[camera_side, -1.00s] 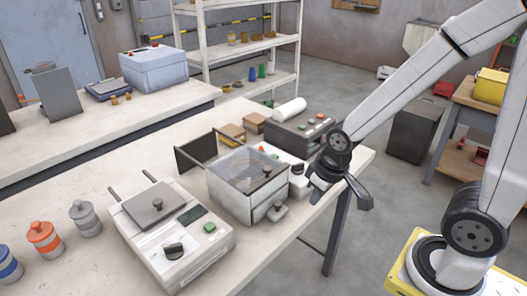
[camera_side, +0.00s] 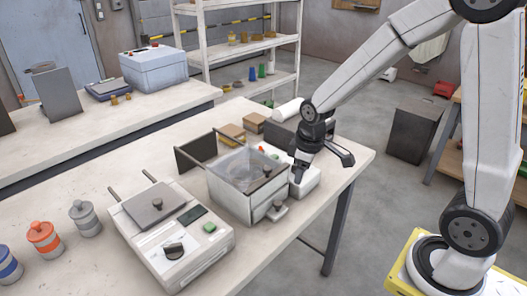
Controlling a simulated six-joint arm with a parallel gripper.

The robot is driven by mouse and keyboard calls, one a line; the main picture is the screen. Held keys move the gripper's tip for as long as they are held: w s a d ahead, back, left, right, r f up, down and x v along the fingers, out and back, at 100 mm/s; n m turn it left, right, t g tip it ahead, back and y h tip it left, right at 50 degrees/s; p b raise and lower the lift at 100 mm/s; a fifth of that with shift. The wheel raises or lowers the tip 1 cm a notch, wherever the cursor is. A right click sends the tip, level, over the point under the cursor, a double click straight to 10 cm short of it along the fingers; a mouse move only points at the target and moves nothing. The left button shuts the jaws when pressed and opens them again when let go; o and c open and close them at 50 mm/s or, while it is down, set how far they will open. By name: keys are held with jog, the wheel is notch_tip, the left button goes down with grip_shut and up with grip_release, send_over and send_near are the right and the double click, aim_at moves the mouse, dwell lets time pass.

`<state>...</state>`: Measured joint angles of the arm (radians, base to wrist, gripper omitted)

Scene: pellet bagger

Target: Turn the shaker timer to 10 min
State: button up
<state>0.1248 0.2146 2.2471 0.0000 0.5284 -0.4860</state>
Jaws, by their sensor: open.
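My gripper (camera_side: 298,177) points down over the right end of a low white device (camera_side: 310,181) on the bench. It is open, with nothing seen between its fingers; whether it touches the device or a knob there cannot be told. Part of that device, with an orange and a green button, shows behind a box with a clear lid (camera_side: 245,188). No timer dial is visible on it; my gripper or the box may hide it. A white unit in front has a black dial knob (camera_side: 174,251), a dark display and a green button. The dial's markings are too small to read.
Orange, grey and blue jars (camera_side: 44,238) stand at the left. A dark panel (camera_side: 194,152) stands behind the clear-lidded box. Small brown boxes (camera_side: 232,133), a white roll and a grey machine, partly behind my arm, are farther back. The bench front has free room.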

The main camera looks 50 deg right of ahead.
jog(key=w+d+n, duration=0.2)
jog(key=w+d, duration=0.1)
jog(key=d, duration=0.1)
jog(key=w+d+f+n+g, duration=0.1)
jog(key=w+d+n, duration=0.2)
jog(key=d, duration=0.1)
jog(key=w+d+n, duration=0.2)
jog(key=w+d, duration=0.1)
jog(key=d, duration=0.1)
jog(key=shift+w+d+f+n+g, duration=0.35)
jog(key=shift+w+n+g, duration=0.05)
jog(key=shift+f, duration=3.9)
jog(key=shift+c, duration=0.2)
grip_shut()
